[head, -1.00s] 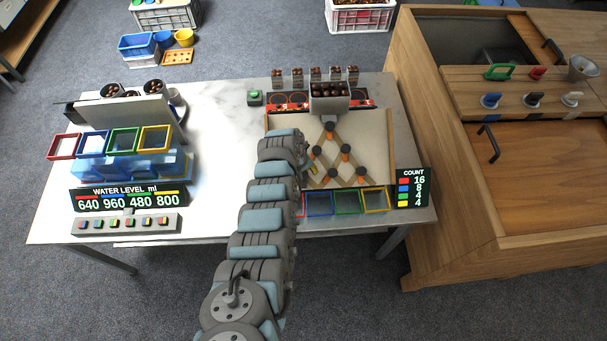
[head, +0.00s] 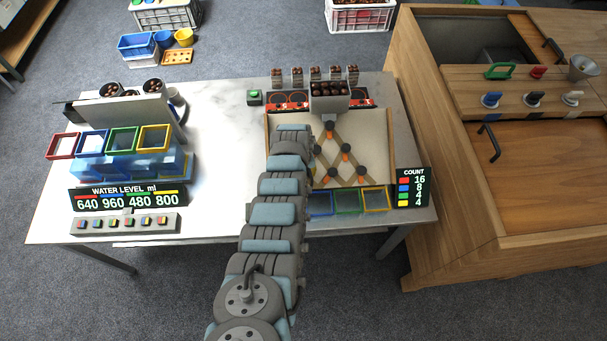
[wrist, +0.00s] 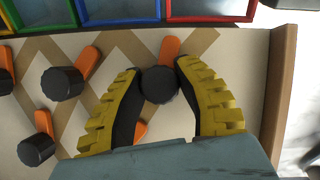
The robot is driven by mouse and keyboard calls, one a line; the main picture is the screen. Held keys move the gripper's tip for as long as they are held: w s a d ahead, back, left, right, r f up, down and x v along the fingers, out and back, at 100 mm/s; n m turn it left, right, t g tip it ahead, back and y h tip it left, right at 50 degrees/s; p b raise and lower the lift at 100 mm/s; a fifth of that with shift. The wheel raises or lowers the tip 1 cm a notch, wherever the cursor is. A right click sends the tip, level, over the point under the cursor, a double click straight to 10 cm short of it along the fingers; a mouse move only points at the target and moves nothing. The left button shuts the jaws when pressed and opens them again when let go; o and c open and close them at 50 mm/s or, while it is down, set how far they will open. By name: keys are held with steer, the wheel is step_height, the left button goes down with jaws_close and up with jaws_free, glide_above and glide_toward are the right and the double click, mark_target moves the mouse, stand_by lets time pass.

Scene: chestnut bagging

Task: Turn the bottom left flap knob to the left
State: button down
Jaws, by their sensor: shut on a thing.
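The bottom left flap knob (wrist: 159,86) is a round black knob with an orange flap (wrist: 170,48) pointing up and slightly right, toward the bins, in the wrist view. My gripper (wrist: 160,76) has its two yellow ribbed fingers on either side of this knob and is shut on it. In the head view my arm covers the gripper and this knob. Other black knobs with orange flaps show left of the fingers in the wrist view, one close by (wrist: 62,83) and one lower (wrist: 36,149). Another orange flap (wrist: 140,130) is partly hidden behind the left finger.
A blue bin (head: 320,203), green bin (head: 347,201) and yellow bin (head: 375,199) stand along the board's near edge. The red bin (wrist: 210,8) shows in the wrist view. The board's wooden side wall (wrist: 279,85) is right of my fingers there. A count display (head: 412,187) stands right.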

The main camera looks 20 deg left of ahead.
steer(key=m+g+y, duration=0.1)
steer(key=m+y, duration=0.1)
steer(key=m, duration=0.2)
steer(key=shift+f, duration=0.1)
steer(key=shift+m, duration=0.3)
stand_by(0.4)
steer(key=c, duration=0.7)
jaws_free()
steer(key=shift+r, duration=0.2)
steer(key=shift+w+r, duration=0.1)
steer(key=shift+r, duration=0.3)
step_height(320, 180, up, 11)
steer(key=d, duration=0.1)
steer(key=shift+d, duration=0.3)
steer(key=shift+f, duration=0.15)
